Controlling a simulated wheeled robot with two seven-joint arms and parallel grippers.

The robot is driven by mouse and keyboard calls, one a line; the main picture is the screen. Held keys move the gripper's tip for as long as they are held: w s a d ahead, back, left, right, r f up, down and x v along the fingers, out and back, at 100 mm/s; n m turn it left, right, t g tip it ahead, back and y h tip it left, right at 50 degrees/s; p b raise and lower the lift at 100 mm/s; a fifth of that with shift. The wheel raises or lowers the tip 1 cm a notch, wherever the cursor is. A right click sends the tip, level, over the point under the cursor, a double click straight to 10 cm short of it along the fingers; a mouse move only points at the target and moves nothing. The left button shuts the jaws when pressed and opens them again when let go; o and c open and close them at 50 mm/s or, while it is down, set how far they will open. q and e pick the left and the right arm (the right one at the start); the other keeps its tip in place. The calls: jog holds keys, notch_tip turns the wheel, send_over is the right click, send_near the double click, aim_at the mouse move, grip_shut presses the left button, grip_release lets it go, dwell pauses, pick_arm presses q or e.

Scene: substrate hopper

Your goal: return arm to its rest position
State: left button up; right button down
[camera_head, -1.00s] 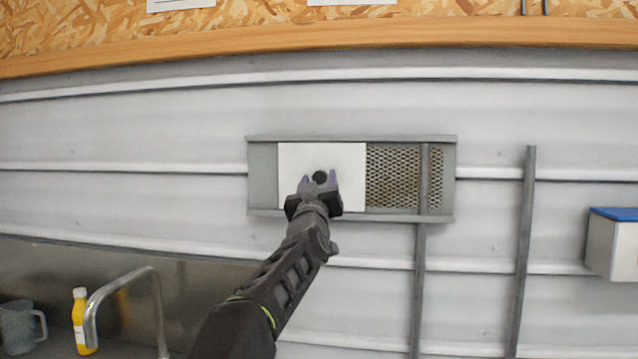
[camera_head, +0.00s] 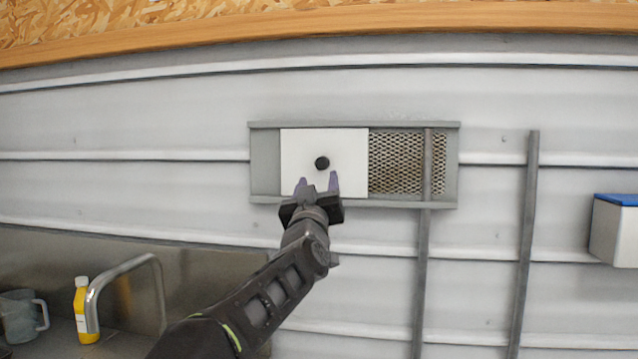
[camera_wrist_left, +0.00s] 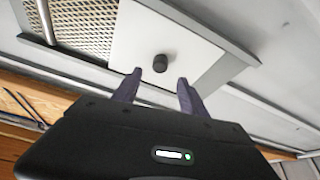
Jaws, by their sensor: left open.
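My left gripper (camera_head: 317,186) is open and empty, just below and in front of a black round knob (camera_head: 322,163) on a white sliding panel (camera_head: 345,150). The panel sits in a grey metal frame (camera_head: 264,165) on the wall and covers its middle left part. Mesh (camera_head: 396,162) shows to the panel's right. In the left wrist view, the two purple fingertips (camera_wrist_left: 161,76) stand apart, with the knob (camera_wrist_left: 160,63) just beyond them; I cannot tell the exact gap. My right gripper is not in view.
Two grey vertical bars (camera_head: 525,240) stand right of my arm, one crossing the mesh. A blue-lidded white box (camera_head: 616,232) is at the right edge. Lower left are a tap (camera_head: 128,268), a yellow bottle (camera_head: 84,312) and a clear jug (camera_head: 20,318).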

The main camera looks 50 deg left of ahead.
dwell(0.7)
